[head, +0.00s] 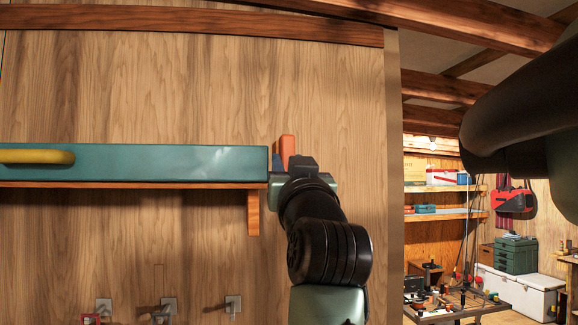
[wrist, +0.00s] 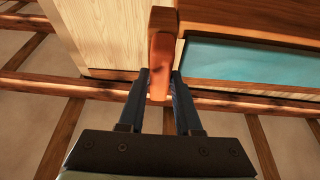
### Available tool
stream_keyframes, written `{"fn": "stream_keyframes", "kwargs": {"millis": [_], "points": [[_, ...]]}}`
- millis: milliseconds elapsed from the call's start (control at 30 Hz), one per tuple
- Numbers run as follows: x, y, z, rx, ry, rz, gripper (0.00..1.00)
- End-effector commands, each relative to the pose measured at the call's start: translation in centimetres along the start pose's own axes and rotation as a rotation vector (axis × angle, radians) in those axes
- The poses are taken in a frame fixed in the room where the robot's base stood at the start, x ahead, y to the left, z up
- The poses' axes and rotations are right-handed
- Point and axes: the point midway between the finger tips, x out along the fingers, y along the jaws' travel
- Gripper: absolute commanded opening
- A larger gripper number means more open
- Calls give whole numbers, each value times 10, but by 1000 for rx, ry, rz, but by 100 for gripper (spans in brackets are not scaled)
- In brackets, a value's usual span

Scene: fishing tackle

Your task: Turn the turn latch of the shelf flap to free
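The shelf flap (head: 150,160) is a long teal board at the left of the head view, lying on a wooden shelf. The turn latch (head: 287,146) is an orange bar at the flap's right end, pointing upward. In the wrist view the latch (wrist: 161,50) runs down between my two dark fingers. My gripper (wrist: 160,75) appears shut on its lower part, with a fingertip close against each side. In the head view my gripper (head: 300,163) is at the latch, and my wrist hides part of it. The flap (wrist: 250,62) shows right of the latch.
A yellow handle (head: 37,157) is on the flap's front. A wooden bracket (head: 253,212) supports the shelf just left of my arm. Several metal hooks (head: 233,305) stick out of the wall below. The wall ends to the right, opening onto a room with shelves and boxes.

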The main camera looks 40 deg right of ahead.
Motion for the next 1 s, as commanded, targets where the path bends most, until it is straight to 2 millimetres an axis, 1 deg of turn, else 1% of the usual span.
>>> {"fn": "stream_keyframes", "kwargs": {"millis": [33,133,433,567,667,1000], "points": [[0,0,-4,0,6,0,42],[0,0,-2,-1,3,0,60],[-1,0,1,-2,-4,0,60],[-10,0,4,-2,-4,-1,60],[-25,0,5,-3,-2,0,60],[-95,0,4,-1,1,-1,60]]}}
